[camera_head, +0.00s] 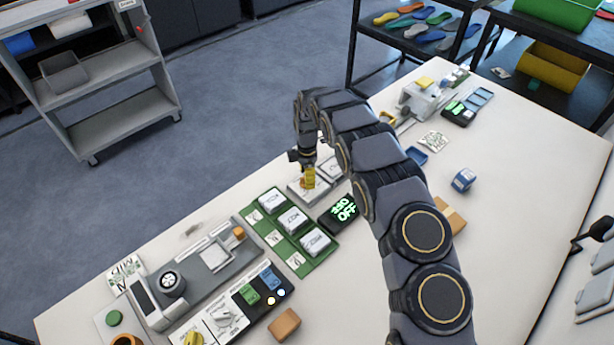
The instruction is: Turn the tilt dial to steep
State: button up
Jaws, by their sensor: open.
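A grinding machine (210,262) stands at the lower left of the table, with a round dark knob (172,282) on it. In front of it is a control panel (262,308) with a grey-white dial (222,318), a yellow knob (188,339) at the picture's bottom edge, and green and blue switches. Which one is the tilt dial, and its setting, is too small to read. My gripper (308,184) is open, pointing down over a pale plate or scale beyond the panel, well apart from the dials. Something yellow shows at its fingers; I cannot tell what.
A green mat (269,241) with several white labelled blocks lies between machine and gripper. A black display (343,211) with green digits, a tan block (284,324) and a blue cube (463,180) stand nearby.

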jog(key=shift+f, duration=0.45)
grip_shut()
